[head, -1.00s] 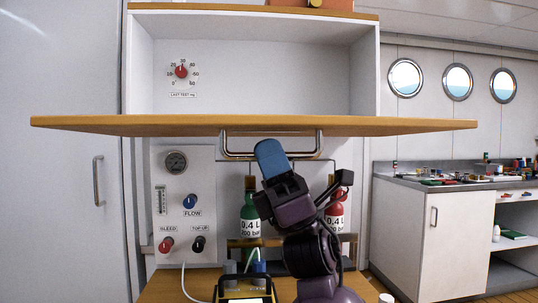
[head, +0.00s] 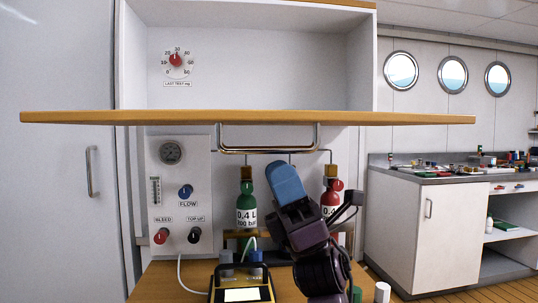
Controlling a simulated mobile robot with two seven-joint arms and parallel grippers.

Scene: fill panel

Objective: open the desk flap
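The desk flap (head: 250,117) is a wide wooden board. It stands out level, nearly edge-on, across the front of a white cabinet. Its metal bar handle (head: 268,151) hangs beneath the board. My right gripper (head: 284,178), with a blue fingertip, points up and left just below the right part of the handle, and a gap shows between them. It holds nothing that I can see; only one blue finger face shows, so its opening is unclear. My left gripper is not in view.
A yellow-black device (head: 240,292) sits on the lower wooden surface. A side counter (head: 430,235) stands at right.

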